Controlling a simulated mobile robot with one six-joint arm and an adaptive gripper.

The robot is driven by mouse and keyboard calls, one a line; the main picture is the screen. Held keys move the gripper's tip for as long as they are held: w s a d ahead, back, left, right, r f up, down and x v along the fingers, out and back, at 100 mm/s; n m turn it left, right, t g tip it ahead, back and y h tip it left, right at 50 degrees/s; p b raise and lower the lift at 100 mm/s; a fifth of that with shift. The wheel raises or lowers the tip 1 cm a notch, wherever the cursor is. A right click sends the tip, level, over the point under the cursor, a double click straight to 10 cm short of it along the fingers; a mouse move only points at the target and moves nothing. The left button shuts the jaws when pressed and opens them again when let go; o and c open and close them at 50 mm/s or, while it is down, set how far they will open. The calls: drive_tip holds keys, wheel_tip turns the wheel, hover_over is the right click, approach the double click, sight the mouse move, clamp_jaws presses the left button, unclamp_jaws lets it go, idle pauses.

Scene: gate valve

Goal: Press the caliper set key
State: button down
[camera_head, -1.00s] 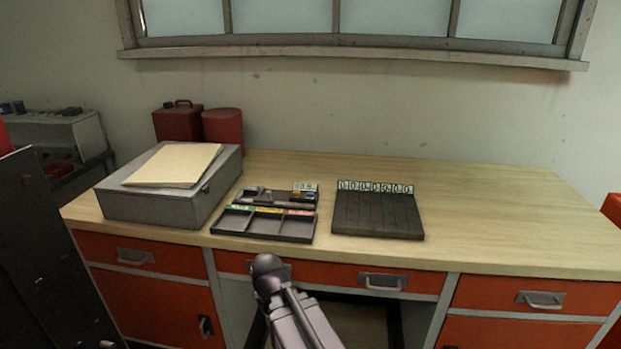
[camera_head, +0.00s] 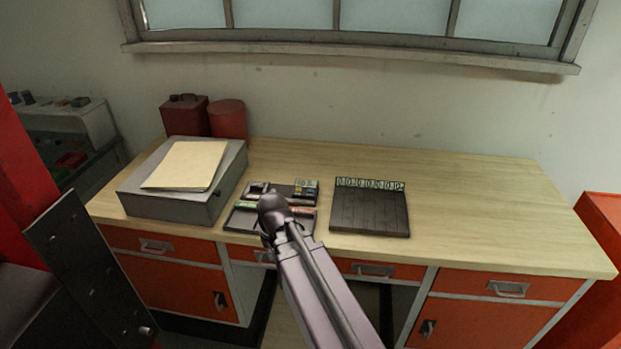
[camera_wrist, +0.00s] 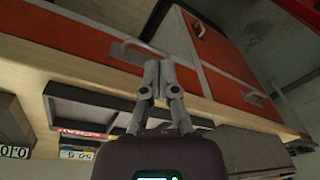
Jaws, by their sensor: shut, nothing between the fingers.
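My gripper (camera_wrist: 160,68) is shut and empty in the wrist view, in front of the workbench's near edge and drawers in that picture. In the head view my arm reaches over the bench and hides its own fingers. A small light digit display (camera_head: 305,187) sits at the back right of the parts in the head view; it also shows in the wrist view (camera_wrist: 76,154), behind the tray. The caliper itself and its set key are too small to make out. A dark tray (camera_head: 243,220) with coloured labels lies in front, partly covered by my arm; it also shows in the wrist view (camera_wrist: 95,107).
A dark grooved rack (camera_head: 368,214) with a row of number tags lies right of the tray. A grey box (camera_head: 165,204) with a folder (camera_head: 186,164) stands left. Red cans (camera_head: 228,120) stand behind. The bench's right half (camera_head: 490,210) is clear.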

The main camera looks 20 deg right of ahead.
drive_tip(key=w+d+r+t+y+p, duration=0.1)
drive_tip(key=w+d+r+p, duration=0.25)
drive_tip(key=w+r, duration=0.2)
wheel_tip(320, 180, up, 7)
drive_tip(key=m+t+y+p, duration=0.2)
drive_tip(key=t+y, duration=0.1)
drive_tip(key=t, duration=0.3)
hover_over(312, 191)
drive_tip(key=shift+f, duration=0.15)
drive_tip(key=shift+f+b, duration=0.2)
drive_tip(key=shift+b, duration=0.1)
wheel_tip(312, 191, down, 8)
drive_tip(key=b, duration=0.8)
drive_tip(key=shift+f, duration=0.2)
drive_tip(key=shift+a+f+b, duration=0.1)
drive_tip(key=shift+f+b, duration=0.8)
drive_tip(key=shift+b, duration=0.2)
idle(0.9)
drive_tip(key=shift+r, duration=0.15)
drive_tip(key=shift+r+p, duration=0.75)
drive_tip(key=shift+p, duration=0.15)
